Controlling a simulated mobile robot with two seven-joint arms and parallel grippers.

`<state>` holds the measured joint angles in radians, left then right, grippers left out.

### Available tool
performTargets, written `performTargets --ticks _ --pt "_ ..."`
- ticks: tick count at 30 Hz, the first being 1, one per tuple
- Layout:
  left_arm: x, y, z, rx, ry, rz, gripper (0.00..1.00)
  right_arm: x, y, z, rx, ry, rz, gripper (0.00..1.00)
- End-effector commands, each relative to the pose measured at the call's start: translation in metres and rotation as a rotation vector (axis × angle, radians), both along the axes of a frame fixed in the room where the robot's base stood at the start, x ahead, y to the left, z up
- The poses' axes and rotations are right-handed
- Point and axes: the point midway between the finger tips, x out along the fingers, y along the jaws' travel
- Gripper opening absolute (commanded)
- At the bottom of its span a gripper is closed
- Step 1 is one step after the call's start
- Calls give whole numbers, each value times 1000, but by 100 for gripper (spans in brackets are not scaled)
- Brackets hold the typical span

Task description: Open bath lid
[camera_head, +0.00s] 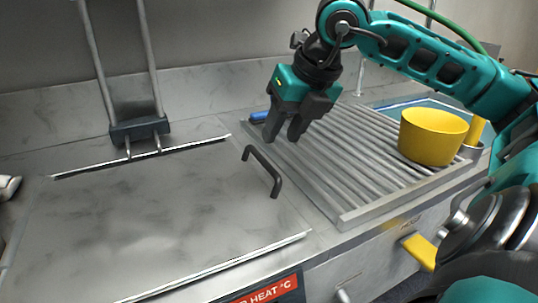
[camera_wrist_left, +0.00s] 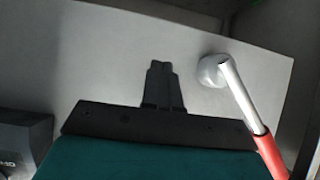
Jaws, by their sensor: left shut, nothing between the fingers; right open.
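The bath lid (camera_head: 150,215) is a flat grey metal plate lying level in the counter in the head view. Its dark bar handle (camera_head: 262,172) stands up near the lid's right edge. My right gripper (camera_head: 281,137) is open and empty, pointing down above the left back part of the ribbed rack, behind and right of the handle and apart from it. My left gripper (camera_wrist_left: 160,68) shows in the left wrist view with its fingers together and nothing between them, in front of a plain grey surface.
A ribbed metal rack (camera_head: 340,213) lies right of the lid, with a yellow bowl (camera_head: 432,137) on it. A blue object (camera_head: 259,117) lies by the rack's back left corner. A bracket with two rods (camera_head: 140,130) stands behind the lid. A red-gripped metal lever (camera_wrist_left: 240,95) is beside my left gripper.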

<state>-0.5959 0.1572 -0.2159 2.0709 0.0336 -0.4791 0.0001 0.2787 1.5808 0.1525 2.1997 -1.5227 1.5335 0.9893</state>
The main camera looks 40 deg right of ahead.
Motion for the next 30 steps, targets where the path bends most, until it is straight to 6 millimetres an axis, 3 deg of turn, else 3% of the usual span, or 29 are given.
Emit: performTargets --ticks 2,7,9,30 --pt "-1 0 4 0 2 1 0 6 1 -17 0 11 0 40" --pt "-1 0 31 -2 4 2 0 18 3 -36 2 8 3 40" --pt "0 -1 27 -6 -5 3 0 19 1 -45 -3 6 -3 40" --pt "4 -2 28 -9 -8 7 0 29 4 -63 2 0 2 40"
